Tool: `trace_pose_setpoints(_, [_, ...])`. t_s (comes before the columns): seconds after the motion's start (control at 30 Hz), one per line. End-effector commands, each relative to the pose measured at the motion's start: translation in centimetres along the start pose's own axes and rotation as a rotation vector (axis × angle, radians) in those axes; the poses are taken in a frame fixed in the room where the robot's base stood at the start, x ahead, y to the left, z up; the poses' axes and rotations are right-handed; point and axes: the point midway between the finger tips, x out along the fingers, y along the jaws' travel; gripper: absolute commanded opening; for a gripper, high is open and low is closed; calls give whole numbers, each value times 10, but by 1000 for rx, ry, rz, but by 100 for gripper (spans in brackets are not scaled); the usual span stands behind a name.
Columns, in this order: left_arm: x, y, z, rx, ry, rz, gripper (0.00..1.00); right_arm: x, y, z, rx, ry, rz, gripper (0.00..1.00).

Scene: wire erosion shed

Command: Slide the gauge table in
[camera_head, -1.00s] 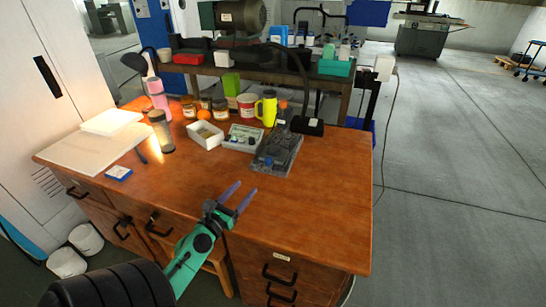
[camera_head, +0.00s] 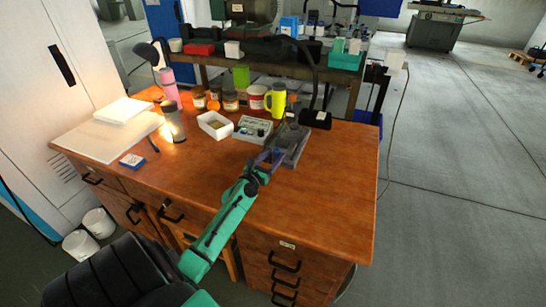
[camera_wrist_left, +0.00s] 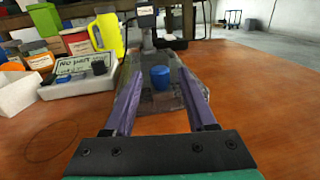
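The grey gauge table (camera_head: 292,146) stands on the wooden desk, right of the middle. Its flat grey base shows in the left wrist view (camera_wrist_left: 166,101), with a blue knob (camera_wrist_left: 161,77) on it and a dark upright post behind. My left gripper (camera_head: 269,156) is at the near edge of the gauge table, partly covering it in the head view. Its two purple fingers are spread, with the blue knob appearing between them in the wrist view. Nothing is held, and I cannot tell whether the fingers touch the base. My right gripper is out of view.
A labelled grey box (camera_head: 252,129) and a white tray (camera_head: 213,125) stand left of the gauge table. A yellow flask (camera_head: 277,100) and several jars stand behind. The desk's right side (camera_head: 345,170) is clear.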

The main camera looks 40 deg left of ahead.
Motion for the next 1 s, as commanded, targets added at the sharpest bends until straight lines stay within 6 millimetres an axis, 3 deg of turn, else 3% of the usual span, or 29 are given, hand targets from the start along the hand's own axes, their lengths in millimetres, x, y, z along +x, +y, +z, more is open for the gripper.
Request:
trace_pose_setpoints(0.03, [0,0,0,0,0,0,34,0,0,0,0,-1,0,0])
trace_pose_setpoints(0.1, [0,0,0,0,0,0,7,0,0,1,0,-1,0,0])
trace_pose_setpoints(0.13, [0,0,0,0,0,0,0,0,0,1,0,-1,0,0])
trace_pose_setpoints(1.0, [0,0,0,-1,0,0,0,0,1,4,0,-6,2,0])
